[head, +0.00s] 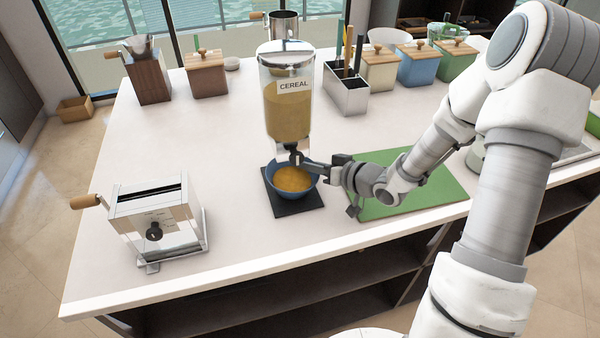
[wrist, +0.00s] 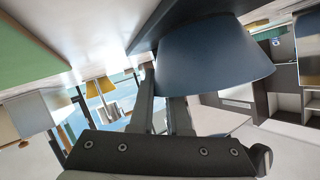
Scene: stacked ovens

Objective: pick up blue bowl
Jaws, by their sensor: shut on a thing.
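The blue bowl (head: 295,197) holds yellow-orange cereal. It appears on the dark square base of the cereal dispenser (head: 288,100), below the dispenser's spout. Whether it touches the base is hard to tell. My gripper (head: 307,162) reaches in from the right and is shut on the bowl's rim at the back right. In the wrist view the bowl's blue outer wall (wrist: 215,62) fills the top middle, and my gripper's fingers (wrist: 164,88) meet it at its left edge. The exact contact of the fingertips is partly hidden.
A green board (head: 425,190) lies on the white counter right of the bowl, under my arm. A silver machine with a wooden handle (head: 158,220) stands at the left. A utensil holder (head: 346,92) and lidded boxes (head: 420,62) stand behind. The counter between machine and bowl is clear.

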